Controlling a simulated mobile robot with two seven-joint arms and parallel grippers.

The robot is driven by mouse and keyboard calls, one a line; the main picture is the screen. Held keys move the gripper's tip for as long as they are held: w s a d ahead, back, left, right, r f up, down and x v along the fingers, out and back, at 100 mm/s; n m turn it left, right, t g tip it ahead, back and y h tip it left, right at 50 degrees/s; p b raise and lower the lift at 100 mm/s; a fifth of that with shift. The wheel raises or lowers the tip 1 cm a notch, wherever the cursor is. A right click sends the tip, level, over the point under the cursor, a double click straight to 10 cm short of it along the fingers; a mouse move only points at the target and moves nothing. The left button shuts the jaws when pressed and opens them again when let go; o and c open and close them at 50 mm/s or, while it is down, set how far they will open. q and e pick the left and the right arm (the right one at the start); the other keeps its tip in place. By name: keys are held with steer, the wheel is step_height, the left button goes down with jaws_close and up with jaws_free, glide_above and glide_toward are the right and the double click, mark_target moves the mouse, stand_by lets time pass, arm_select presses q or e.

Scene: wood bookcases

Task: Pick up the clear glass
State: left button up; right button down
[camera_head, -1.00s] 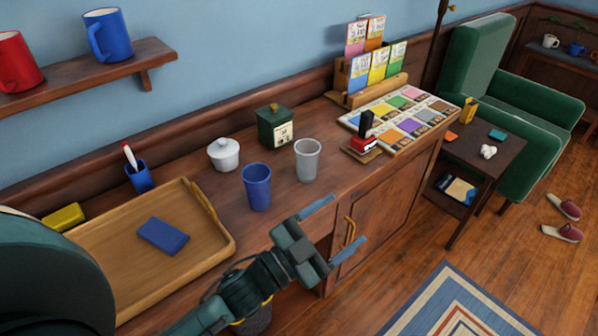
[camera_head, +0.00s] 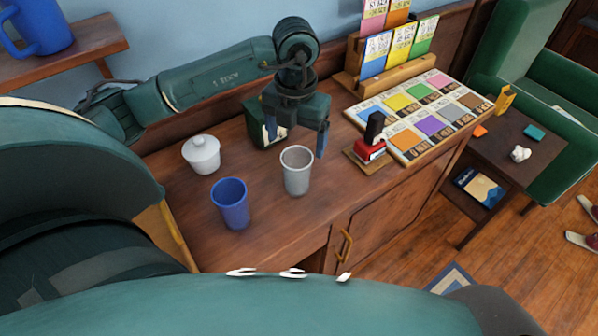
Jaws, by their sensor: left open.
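The clear glass (camera_head: 297,174) looks grey and see-through and stands upright on the wooden cabinet top. A blue cup (camera_head: 231,204) stands to its left and nearer to me. My left gripper (camera_head: 296,146) is open and points down, above and slightly behind the glass. My right gripper is not in view.
A white lidded pot (camera_head: 202,154) stands to the left. A dark green box (camera_head: 258,130) is partly hidden behind my gripper. A red stamp (camera_head: 370,150) and a card board (camera_head: 425,118) lie to the right. A wall shelf (camera_head: 80,48) is upper left.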

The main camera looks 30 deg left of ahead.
mark_target(297, 171)
arm_select(q)
step_height(297, 171, down, 10)
steer(key=shift+f+p, duration=0.25)
steer(key=shift+p, duration=0.6)
steer(key=shift+c, duration=0.3)
steer(key=c, duration=1.1)
steer(key=shift+r, duration=0.1)
